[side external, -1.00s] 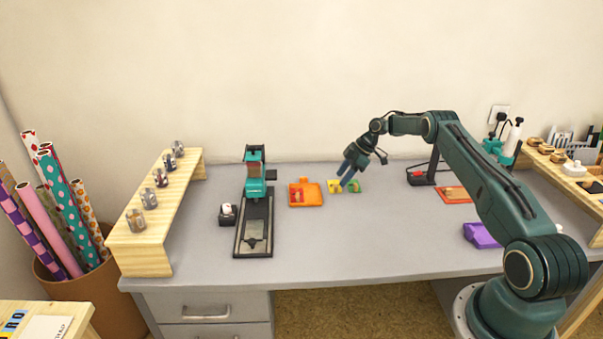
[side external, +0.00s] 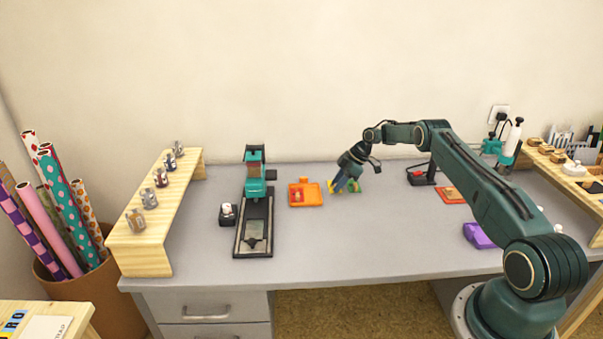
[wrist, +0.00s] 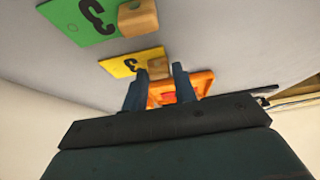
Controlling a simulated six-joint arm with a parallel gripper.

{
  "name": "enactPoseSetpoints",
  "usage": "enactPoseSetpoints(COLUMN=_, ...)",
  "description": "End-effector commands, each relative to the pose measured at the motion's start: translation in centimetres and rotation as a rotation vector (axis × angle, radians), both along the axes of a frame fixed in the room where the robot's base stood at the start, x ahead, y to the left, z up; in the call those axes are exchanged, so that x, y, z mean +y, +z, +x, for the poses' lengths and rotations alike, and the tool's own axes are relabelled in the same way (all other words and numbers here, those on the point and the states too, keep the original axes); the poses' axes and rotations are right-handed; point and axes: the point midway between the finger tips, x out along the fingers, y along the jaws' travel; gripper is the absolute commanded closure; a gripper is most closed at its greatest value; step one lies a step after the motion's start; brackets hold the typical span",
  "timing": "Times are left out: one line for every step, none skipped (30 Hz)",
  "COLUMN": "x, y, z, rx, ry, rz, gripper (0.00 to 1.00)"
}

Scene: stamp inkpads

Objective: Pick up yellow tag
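The yellow tag (wrist: 128,63) is a flat plate with a black number 3 and a small wooden block (wrist: 158,66) at one end. In the side view, only a sliver of the yellow tag (side external: 330,185) shows, since my gripper (side external: 343,187) covers most of it. In the wrist view, my gripper (wrist: 160,84) is open, with its blue fingers apart. The wooden block appears between or just past the fingertips, and I cannot tell whether they touch it. Nothing is held.
A green tag (wrist: 88,22) with its own block lies close beside the yellow one. An orange tray (side external: 313,198) with a red piece lies to the left in the side view. A stamping press (side external: 254,175) stands farther left. The front middle of the desk is clear.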

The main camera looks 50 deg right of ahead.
Motion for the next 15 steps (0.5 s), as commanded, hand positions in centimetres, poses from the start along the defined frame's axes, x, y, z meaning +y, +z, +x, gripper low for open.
enactPoseSetpoints(x=0.0, y=0.01, z=0.0, rx=0.0, ry=0.0, rz=0.0, gripper=0.82)
enactPoseSetpoints(x=0.0, y=0.01, z=0.0, rx=0.0, ry=0.0, rz=0.0, gripper=0.88)
enactPoseSetpoints(x=0.0, y=0.01, z=0.0, rx=0.0, ry=0.0, rz=0.0, gripper=0.9)
enactPoseSetpoints(x=0.0, y=0.01, z=0.0, rx=0.0, ry=0.0, rz=0.0, gripper=0.9)
enactPoseSetpoints(x=0.0, y=0.02, z=0.0, rx=0.0, ry=0.0, rz=0.0, gripper=0.9)
enactPoseSetpoints(x=0.0, y=0.02, z=0.0, rx=0.0, ry=0.0, rz=0.0, gripper=0.9)
enactPoseSetpoints(x=0.0, y=0.02, z=0.0, rx=0.0, ry=0.0, rz=0.0, gripper=0.9)
enactPoseSetpoints(x=0.0, y=0.02, z=0.0, rx=0.0, ry=0.0, rz=0.0, gripper=0.9)
enactPoseSetpoints(x=0.0, y=0.02, z=0.0, rx=0.0, ry=0.0, rz=0.0, gripper=0.9)
enactPoseSetpoints(x=0.0, y=0.02, z=0.0, rx=0.0, ry=0.0, rz=0.0, gripper=0.9)
enactPoseSetpoints(x=0.0, y=0.03, z=0.0, rx=0.0, ry=0.0, rz=0.0, gripper=0.9)
enactPoseSetpoints(x=-0.01, y=0.08, z=0.01, rx=0.0, ry=0.0, rz=0.0, gripper=0.9)
enactPoseSetpoints(x=-0.01, y=0.15, z=0.0, rx=0.0, ry=0.0, rz=0.0, gripper=0.9)
enactPoseSetpoints(x=-0.02, y=0.23, z=0.01, rx=0.0, ry=0.0, rz=0.0, gripper=0.9)
enactPoseSetpoints(x=-0.02, y=0.4, z=0.02, rx=-0.001, ry=0.0, rz=-0.001, gripper=0.9)
